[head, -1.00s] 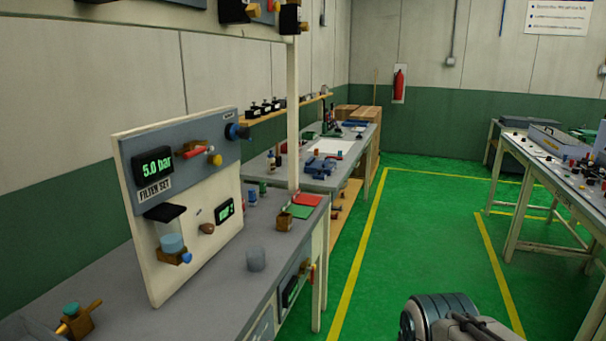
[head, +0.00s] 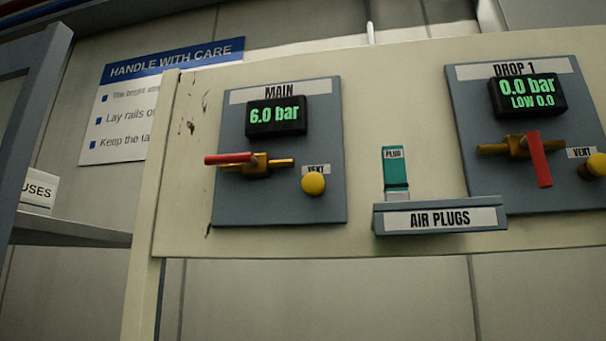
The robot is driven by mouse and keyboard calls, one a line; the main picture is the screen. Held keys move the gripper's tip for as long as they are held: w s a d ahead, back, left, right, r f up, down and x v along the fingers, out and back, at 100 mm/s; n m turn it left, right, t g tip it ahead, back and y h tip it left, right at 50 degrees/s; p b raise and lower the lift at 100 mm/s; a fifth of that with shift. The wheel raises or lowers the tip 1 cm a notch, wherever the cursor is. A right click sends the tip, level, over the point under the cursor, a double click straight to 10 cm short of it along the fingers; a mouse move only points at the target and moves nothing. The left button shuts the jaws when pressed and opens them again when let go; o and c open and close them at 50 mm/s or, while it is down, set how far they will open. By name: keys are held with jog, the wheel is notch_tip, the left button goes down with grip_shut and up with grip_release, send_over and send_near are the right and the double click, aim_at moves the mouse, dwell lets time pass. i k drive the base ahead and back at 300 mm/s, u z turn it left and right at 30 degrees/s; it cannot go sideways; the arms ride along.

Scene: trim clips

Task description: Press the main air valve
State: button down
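The main air valve (head: 257,164) is a brass valve on a grey panel labelled MAIN, at the centre left of the head view. Its red handle (head: 230,158) points left, lying along the brass pipe. The display above it (head: 276,116) reads 6.0 bar. A yellow round VENT button (head: 313,183) sits to the right of the valve. My gripper is not in view.
A DROP 1 panel (head: 465,110) on the right reads 0.0 bar, LOW 0.0, with its red handle (head: 539,160) pointing down. Between the panels, an AIR PLUGS holder (head: 440,219) bears a teal plug (head: 396,170). A grey shelf frame (head: 70,231) stands at the left.

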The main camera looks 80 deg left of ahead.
aim_at(248, 158)
jog(key=u, duration=2.8)
jog(key=k, duration=0.15)
jog(key=u, duration=0.7)
jog(key=i, duration=0.25)
jog(key=u, duration=0.2)
jog(key=k, duration=0.6)
jog(key=u, duration=0.7)
jog(key=i, duration=0.8)
jog(key=z, duration=0.8)
jog(key=i, duration=0.4)
jog(key=z, duration=0.35)
